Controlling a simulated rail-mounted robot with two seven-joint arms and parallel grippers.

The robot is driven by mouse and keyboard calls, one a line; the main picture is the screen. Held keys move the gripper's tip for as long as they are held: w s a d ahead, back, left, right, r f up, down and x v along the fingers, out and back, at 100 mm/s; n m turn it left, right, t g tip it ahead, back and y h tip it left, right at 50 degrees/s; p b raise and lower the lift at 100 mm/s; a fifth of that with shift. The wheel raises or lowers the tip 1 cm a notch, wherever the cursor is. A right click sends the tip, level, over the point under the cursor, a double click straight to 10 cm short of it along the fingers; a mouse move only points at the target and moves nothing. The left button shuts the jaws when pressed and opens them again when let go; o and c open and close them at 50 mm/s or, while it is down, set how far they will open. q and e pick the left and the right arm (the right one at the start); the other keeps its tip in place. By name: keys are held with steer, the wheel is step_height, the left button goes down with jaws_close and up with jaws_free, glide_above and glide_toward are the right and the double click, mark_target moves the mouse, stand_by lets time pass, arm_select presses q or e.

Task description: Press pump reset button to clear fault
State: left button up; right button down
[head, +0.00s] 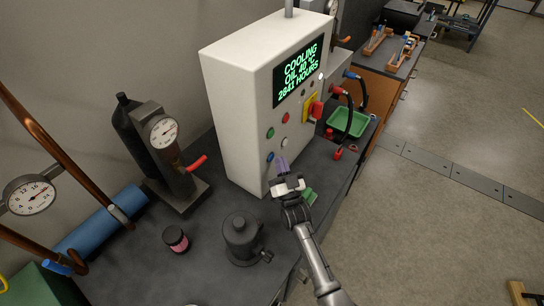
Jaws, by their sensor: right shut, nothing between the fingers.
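The white pump control cabinet (232,95) stands on the dark bench. Its screen (298,73) shows green text: "COOLING OIL 40 °C 2841 HOURS". Below the screen its front carries a green button (270,133), a blue button (270,157), a white button (284,143), a small red button (285,118) and a red switch on a yellow plate (315,109). My right gripper (282,163) is shut and empty, with its fingertips close to the lower front, just right of the blue button. I cannot tell if they touch anything. My left gripper is not in view.
A black pump with a gauge (163,131) and red lever stands left of the cabinet. A dark canister (241,238) and small jar (175,239) stand in front. A green tray (347,123) and dark hoses lie to the right. Bare bench shows between jar and cabinet.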

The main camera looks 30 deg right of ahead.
steer(key=shift+s, duration=0.15)
steer(key=shift+d, duration=0.1)
steer(key=shift+s+d+p, duration=0.3)
steer(key=shift+s+p, duration=0.15)
steer(key=shift+s, duration=0.35)
steer(key=shift+s+d+p, duration=0.25)
steer(key=shift+s+p, duration=0.15)
steer(key=shift+s, duration=0.4)
steer(key=shift+s+d+p, duration=0.3)
steer(key=shift+s+p, duration=0.15)
steer(key=shift+s, duration=0.35)
